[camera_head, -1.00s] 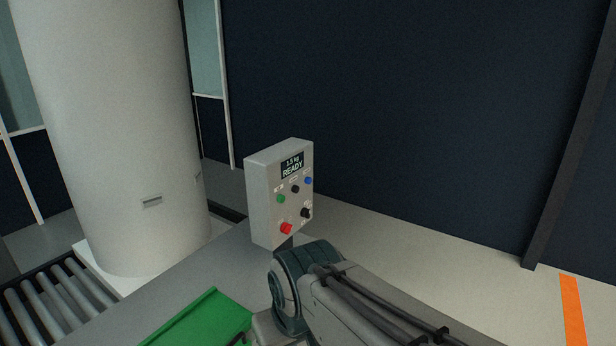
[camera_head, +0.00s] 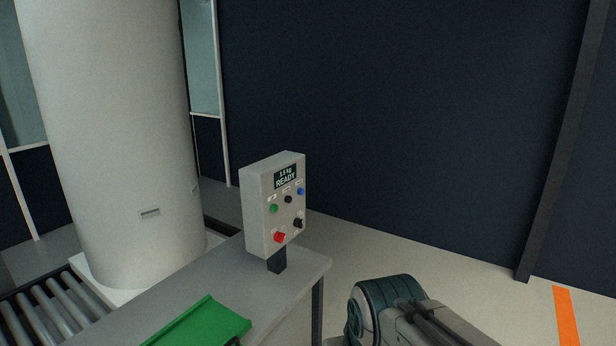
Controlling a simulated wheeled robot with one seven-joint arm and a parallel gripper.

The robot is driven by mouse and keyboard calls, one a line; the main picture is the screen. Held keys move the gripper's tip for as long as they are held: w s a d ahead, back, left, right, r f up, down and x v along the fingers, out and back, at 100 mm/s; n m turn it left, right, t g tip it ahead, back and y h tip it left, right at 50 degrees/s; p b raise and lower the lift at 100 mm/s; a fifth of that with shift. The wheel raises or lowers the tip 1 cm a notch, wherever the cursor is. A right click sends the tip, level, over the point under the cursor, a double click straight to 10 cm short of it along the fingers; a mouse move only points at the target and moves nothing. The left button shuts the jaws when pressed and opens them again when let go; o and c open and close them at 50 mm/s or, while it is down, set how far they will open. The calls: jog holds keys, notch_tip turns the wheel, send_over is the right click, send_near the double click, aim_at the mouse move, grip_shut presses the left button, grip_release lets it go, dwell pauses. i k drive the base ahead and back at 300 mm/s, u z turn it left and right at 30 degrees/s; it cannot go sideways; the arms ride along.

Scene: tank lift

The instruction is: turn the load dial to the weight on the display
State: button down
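A grey control box (camera_head: 256,217) stands on a short dark post at the corner of a grey bench. Its display (camera_head: 286,176) reads "READY" under a weight line that looks like 1.5 kg. Below it are a green button (camera_head: 273,209), a small black knob (camera_head: 288,199), a blue button (camera_head: 300,191), a red button (camera_head: 280,237) and a larger black dial (camera_head: 297,223) at the lower right. The labels and the dial's pointer are too small to read. My arm shows at the bottom, right of the box and apart from it. My gripper is out of view.
The grey bench (camera_head: 245,285) carries a green tray (camera_head: 205,325) at its front. A large pale column (camera_head: 110,130) and a roller conveyor (camera_head: 45,315) stand at the left. A dark wall (camera_head: 400,130) is behind. Floor at the right is clear, with an orange stripe (camera_head: 566,315).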

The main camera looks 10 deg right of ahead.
aim_at(298, 222)
jog(key=k, duration=0.65)
jog(key=z, duration=0.75)
jog(key=i, duration=1.6)
jog(key=u, duration=0.5)
